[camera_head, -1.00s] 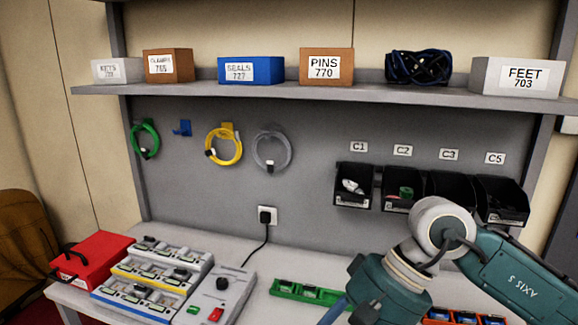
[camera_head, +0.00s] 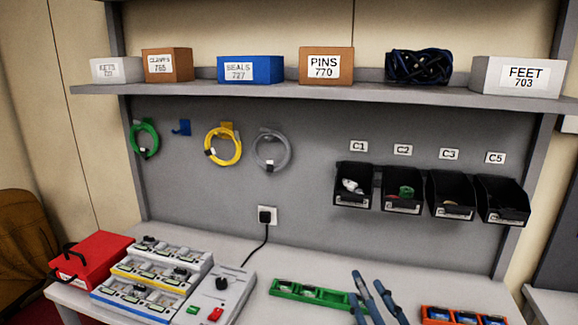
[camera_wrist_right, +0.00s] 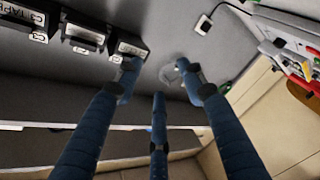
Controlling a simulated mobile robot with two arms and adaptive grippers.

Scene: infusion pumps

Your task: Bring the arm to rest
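My right gripper (camera_head: 372,290) shows only its blue fingers at the bottom of the head view, right of centre, over the bench top (camera_head: 335,262). No arm link above it is in view there. In the right wrist view the gripper (camera_wrist_right: 159,82) has its fingers spread apart, with nothing between them. It is open and empty, pointing toward the grey back panel (camera_wrist_right: 160,25). My left gripper is in neither view.
A green tray (camera_head: 312,293) lies left of the fingers and an orange tray (camera_head: 462,316) right of them. Black bins (camera_head: 402,192) hang on the panel above. A grey control box (camera_head: 222,292), stepped racks (camera_head: 150,275) and a red case (camera_head: 92,259) stand at left.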

